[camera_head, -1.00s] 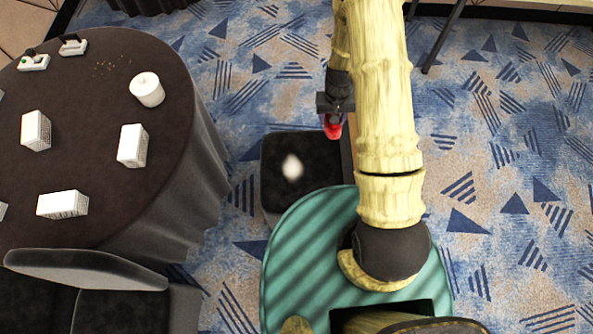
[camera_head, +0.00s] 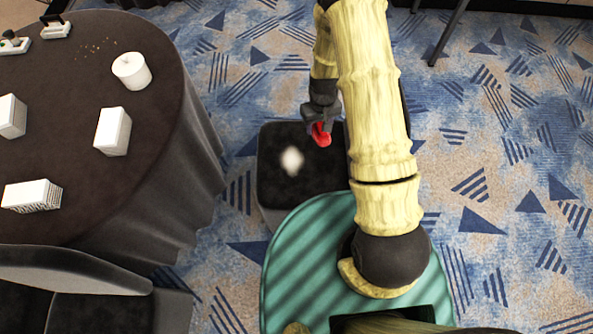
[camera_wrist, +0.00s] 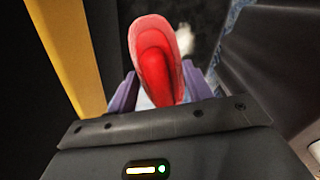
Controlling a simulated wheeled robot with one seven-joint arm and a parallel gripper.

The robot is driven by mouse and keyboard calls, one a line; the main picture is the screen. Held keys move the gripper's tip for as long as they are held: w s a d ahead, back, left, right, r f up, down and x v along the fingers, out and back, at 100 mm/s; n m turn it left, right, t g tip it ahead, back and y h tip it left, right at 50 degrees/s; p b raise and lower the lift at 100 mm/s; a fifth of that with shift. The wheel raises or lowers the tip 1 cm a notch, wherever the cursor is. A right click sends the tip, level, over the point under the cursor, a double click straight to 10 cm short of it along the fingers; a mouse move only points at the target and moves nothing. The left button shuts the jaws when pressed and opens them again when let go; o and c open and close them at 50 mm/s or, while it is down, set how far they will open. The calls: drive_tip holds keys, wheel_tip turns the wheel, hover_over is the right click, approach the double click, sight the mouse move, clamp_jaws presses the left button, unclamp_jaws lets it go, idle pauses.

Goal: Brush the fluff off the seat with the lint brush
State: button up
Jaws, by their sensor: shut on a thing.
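The black seat (camera_head: 320,180) is low, in front of my base, with a white tuft of fluff (camera_head: 291,160) on its left part. My gripper (camera_head: 318,124) is over the seat's far edge, to the upper right of the fluff. It is shut on the red lint brush (camera_head: 321,135). In the wrist view the lint brush (camera_wrist: 156,60) sticks out between the two purple-grey fingers. The fluff (camera_wrist: 203,40) shows blurred behind it, to the right. I cannot tell whether the brush touches the seat.
A round table with a dark cloth (camera_head: 60,140) stands at the left, with white boxes (camera_head: 113,131) and a white canister (camera_head: 131,71) on it. A dark chair (camera_head: 75,272) is at lower left. Patterned carpet at the right is open.

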drive_tip(key=a+f+n+b, duration=0.2)
drive_tip(key=a+f+b, duration=0.1)
drive_tip(key=f+b, duration=0.8)
drive_tip(key=s+a+f+n+b, duration=0.1)
drive_tip(key=a+f+n+b, duration=0.2)
drive_tip(key=f+b, duration=0.8)
wheel_tip(320, 180, down, 2)
drive_tip(key=shift+s+a+f+b, duration=0.2)
drive_tip(key=shift+a+b, duration=0.2)
drive_tip(key=shift+a, duration=0.15)
drive_tip(key=shift+f, duration=0.1)
